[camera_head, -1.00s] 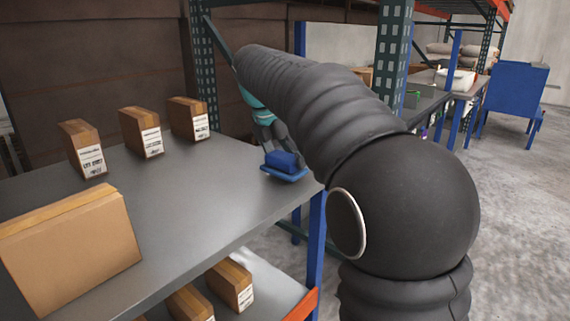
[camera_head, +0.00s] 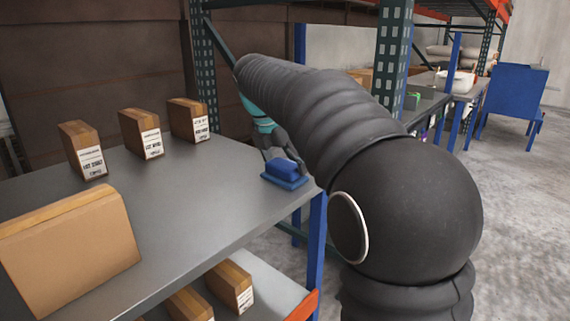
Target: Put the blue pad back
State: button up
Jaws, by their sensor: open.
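The blue pad (camera_head: 281,169) sits on a flat blue base or tray (camera_head: 284,182) near the right edge of the grey shelf top. My gripper (camera_head: 279,155) is just behind and above the pad, pointing down, with dark fingers below a teal band. Its jaws are open. The fingers look close to the pad, one of them at its right side; whether they touch it I cannot tell. My black arm hides the area to the right and behind.
Several labelled brown boxes (camera_head: 141,133) stand along the back and left of the grey shelf top (camera_head: 190,205). A larger carton (camera_head: 70,245) is at the front left. More boxes (camera_head: 228,287) are on the shelf below. A green rack post (camera_head: 390,55) rises behind my arm.

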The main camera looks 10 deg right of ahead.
jog(key=p+v, duration=0.1)
jog(key=v, duration=1.1)
jog(key=s+d+f+m+t+y, duration=0.1)
jog(key=s+f+m+y, duration=0.1)
jog(key=s+f+m, duration=0.9)
jog(key=s+d+f+m+t+y, duration=0.1)
jog(key=s+d+f+m, duration=0.1)
jog(key=s+f+m, duration=1)
jog(key=s+m, duration=0.2)
jog(key=s, duration=0.2)
jog(key=shift+s+d+t+y, duration=0.35)
jog(key=shift+s+t+y, duration=0.05)
jog(key=shift+a, duration=0.1)
